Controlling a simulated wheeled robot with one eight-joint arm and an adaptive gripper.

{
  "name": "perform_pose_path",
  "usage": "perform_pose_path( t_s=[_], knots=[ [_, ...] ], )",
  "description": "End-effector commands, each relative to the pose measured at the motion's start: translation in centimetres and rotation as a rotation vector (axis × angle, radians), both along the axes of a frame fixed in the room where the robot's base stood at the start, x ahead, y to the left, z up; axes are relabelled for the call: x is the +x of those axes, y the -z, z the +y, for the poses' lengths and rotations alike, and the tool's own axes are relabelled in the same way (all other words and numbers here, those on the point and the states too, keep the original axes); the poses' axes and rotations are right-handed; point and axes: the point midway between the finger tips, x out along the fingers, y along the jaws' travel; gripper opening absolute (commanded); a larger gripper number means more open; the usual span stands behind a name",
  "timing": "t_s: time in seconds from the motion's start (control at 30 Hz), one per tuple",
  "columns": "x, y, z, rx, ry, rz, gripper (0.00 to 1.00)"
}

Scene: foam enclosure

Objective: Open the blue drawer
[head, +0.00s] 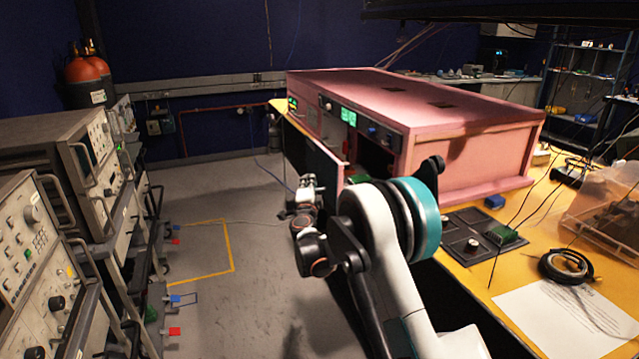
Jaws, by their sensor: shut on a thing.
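No drawer with a clearly blue front can be made out. A pink enclosure (470,140) stands on the yellow bench. My white and teal arm covers part of the enclosure's front. Small blue tabs (183,299) stick out low on the left rack.
Racks of grey instruments (60,150) line the left side. The grey floor (215,290) between them and the bench is clear. The yellow bench (470,275) holds dark plates, a coil of black cable (565,267), paper and a clear bin.

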Motion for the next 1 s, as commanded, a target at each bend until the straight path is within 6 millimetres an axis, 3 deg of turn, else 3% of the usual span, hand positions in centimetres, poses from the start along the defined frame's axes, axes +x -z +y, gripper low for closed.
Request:
perform_pose_path(
  t_s=[0.47,0.5,0.6,1.0],
  knots=[
    [-0.28,0.15,0.61,0.001,0.0,0.0,0.0],
    [-0.28,0.15,0.61,0.001,0.0,0.0,0.12],
    [-0.27,0.14,0.6,0.001,0.001,0.0,0.3],
    [-0.68,0.08,0.67,0.001,0.0,0.0,0.3]
  ],
)
